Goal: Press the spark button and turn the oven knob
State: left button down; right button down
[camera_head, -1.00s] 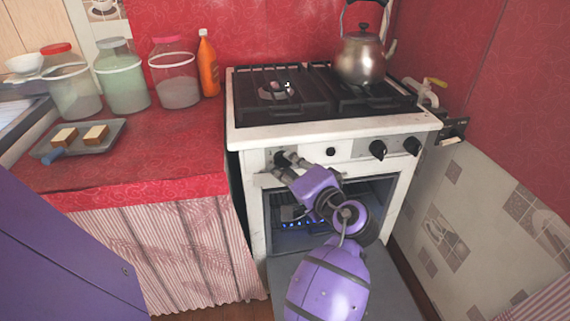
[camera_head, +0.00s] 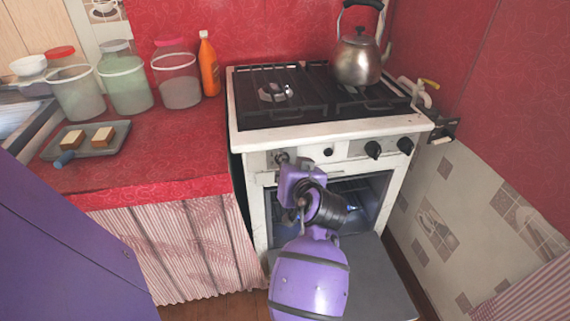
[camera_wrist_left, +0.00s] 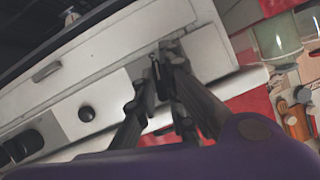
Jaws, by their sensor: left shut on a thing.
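The white stove's front panel (camera_head: 352,147) carries a small black round button (camera_head: 327,152), the likely spark button, which also shows in the left wrist view (camera_wrist_left: 86,113). Two larger black knobs, one near the middle (camera_head: 373,150) and one at the right (camera_head: 405,146), sit beside it. My left gripper (camera_head: 281,159) is at the panel's left end, shut on the oven knob. Its fingers (camera_wrist_left: 155,78) hide most of that knob, so its angle cannot be told. The button is clear of the fingers. My right gripper is not in view.
The oven door (camera_head: 375,285) hangs open below my left arm, with a small blue glow inside the oven. A kettle (camera_head: 357,60) stands on the hob. Jars, an orange bottle (camera_head: 208,66) and a tray (camera_head: 60,147) stand on the red counter.

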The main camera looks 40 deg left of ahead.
pick_arm(q)
jog(key=shift+a+r+n+t+h+p, duration=0.1)
jog(key=shift+r+n+t+h+p, duration=0.15)
jog(key=shift+n, duration=0.2)
jog(key=shift+a+r+n+t+h+p, duration=0.15)
jog(key=shift+n+t+p, duration=0.15)
jog(key=shift+n, duration=0.15)
jog(key=shift+f, duration=0.1)
jog(key=shift+d, duration=0.1)
jog(key=c, duration=1.9)
grip_release()
jog(key=shift+o, duration=0.3)
jog(key=shift+f, duration=0.25)
jog(key=shift+d, duration=0.1)
jog(key=v, duration=0.8)
